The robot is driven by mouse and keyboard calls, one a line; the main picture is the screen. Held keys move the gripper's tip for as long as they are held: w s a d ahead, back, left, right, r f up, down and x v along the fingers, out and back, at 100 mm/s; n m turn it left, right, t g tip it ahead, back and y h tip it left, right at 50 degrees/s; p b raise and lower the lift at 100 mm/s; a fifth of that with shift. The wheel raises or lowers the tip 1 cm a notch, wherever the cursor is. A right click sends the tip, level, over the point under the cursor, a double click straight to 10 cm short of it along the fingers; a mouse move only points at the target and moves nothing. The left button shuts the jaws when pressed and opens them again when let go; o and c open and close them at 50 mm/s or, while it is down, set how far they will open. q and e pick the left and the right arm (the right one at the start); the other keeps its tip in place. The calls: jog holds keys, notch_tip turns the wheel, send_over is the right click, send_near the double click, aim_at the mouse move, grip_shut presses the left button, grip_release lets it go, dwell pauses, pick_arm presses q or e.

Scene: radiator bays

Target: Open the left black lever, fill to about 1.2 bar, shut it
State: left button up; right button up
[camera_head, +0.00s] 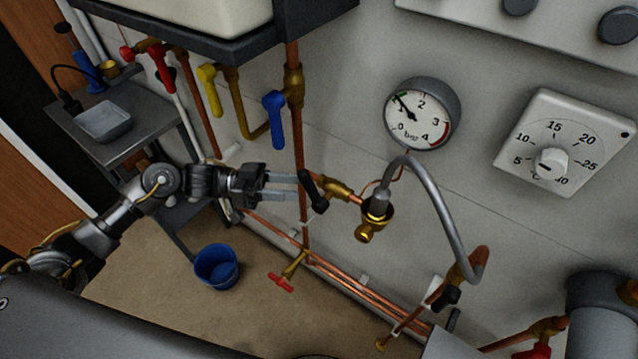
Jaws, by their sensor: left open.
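The left black lever (313,193) sits on a brass valve (337,188) in the middle of the head view. It slants down to the right, across the line of its short pipe. My left gripper (298,186) is open, with its fingertips at the lever from the left; I cannot tell whether they touch it. The round pressure gauge (422,115) is at the upper right. Its needle points up-left beside a green mark, between 0 and 2, roughly 1 bar or a little over. A grey hose (440,200) loops from the brass fitting (375,215). My right gripper is not in view.
A second black lever (446,298) is at the hose's lower end. A blue lever (274,118) and yellow lever (208,88) hang above my gripper. A thermostat dial (552,160) is at right. A blue bucket (216,266) stands on the floor, near a grey side table (150,118).

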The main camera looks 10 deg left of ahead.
aim_at(312, 191)
pick_arm(q)
jog(key=d, duration=0.2)
jog(key=d+p, duration=0.1)
jog(key=d, duration=0.1)
jog(key=w+d+p, duration=0.1)
jog(key=d, duration=0.2)
grip_shut()
